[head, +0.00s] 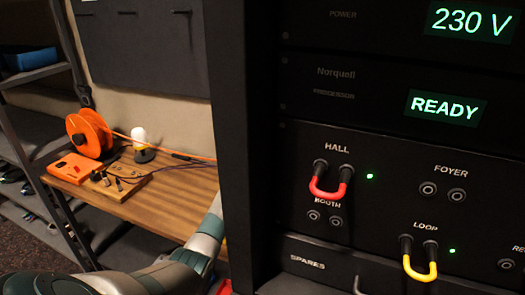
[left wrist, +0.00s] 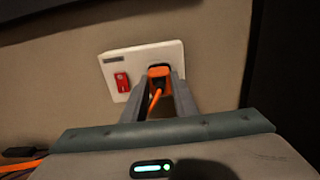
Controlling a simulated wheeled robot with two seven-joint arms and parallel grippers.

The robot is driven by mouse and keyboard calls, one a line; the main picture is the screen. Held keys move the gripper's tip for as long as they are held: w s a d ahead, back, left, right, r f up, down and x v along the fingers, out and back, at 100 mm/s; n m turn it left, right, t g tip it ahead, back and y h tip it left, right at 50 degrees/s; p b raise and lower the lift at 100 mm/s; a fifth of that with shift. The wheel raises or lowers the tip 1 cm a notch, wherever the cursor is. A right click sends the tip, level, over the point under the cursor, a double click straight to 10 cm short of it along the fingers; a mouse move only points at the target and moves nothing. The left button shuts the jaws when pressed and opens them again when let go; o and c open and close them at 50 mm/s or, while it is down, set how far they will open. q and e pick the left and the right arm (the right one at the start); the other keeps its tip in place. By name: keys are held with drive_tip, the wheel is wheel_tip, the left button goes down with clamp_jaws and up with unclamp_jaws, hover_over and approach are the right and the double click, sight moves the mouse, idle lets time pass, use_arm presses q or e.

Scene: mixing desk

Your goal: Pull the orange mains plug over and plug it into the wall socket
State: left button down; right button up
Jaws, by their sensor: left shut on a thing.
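The orange mains plug (left wrist: 160,73) shows in the left wrist view between the two grey fingers of my left gripper (left wrist: 159,88), which is shut on it. The plug is at the right part of the white wall socket plate (left wrist: 143,55), over a dark recess. It looks up against the plate, but I cannot see whether its pins are fully in. An orange cable trails from the plug toward me. In the head view my left arm reaches behind the dark rack, which hides the gripper, plug and socket. My right gripper is in neither view.
A red switch (left wrist: 122,82) sits on the plate's left. In the head view, an orange cable reel (head: 89,133) and a white-topped lamp (head: 140,143) stand on the wooden desk (head: 172,207). The dark rack (head: 246,120) blocks the right side. Shelves stand at far left.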

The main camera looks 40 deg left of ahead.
use_arm(q)
drive_tip(key=shift+w+a+b, duration=0.1)
drive_tip(key=shift+w+b, duration=0.4)
drive_tip(key=shift+w, duration=0.05)
idle(0.4)
drive_tip(key=c, duration=1.3)
unclamp_jaws()
drive_tip(key=shift+c, duration=0.2)
drive_tip(key=p+v, duration=0.5)
drive_tip(key=v, duration=1.2)
drive_tip(key=shift+s, duration=0.15)
